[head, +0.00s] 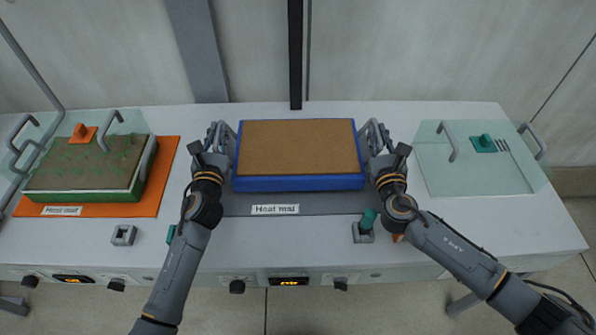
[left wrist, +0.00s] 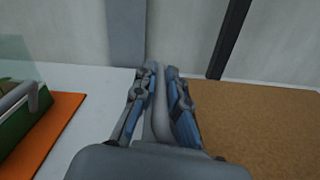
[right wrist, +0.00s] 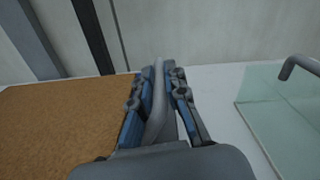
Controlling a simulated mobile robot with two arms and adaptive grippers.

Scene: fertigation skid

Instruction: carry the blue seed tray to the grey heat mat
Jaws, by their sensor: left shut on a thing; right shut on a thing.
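The blue seed tray (head: 298,184), filled with brown soil, is level at the middle of the bench, over the back part of the grey heat mat (head: 330,203). The mat's labelled front strip shows in front of it; I cannot tell whether the tray touches the mat. My left gripper (head: 217,136) is shut on the tray's left end handle, and my right gripper (head: 375,136) is shut on its right end handle. Each wrist view shows a grey handle bar between the fingers, left (left wrist: 160,110) and right (right wrist: 157,105), with soil beside it.
A green tray (head: 80,196) with a clear cover sits on an orange mat (head: 165,165) at left. A clear lid (head: 470,175) with a teal knob lies at right. Small grey holders (head: 123,235) stand near the front edge, one with a teal piece (head: 368,218). A dark post rises behind.

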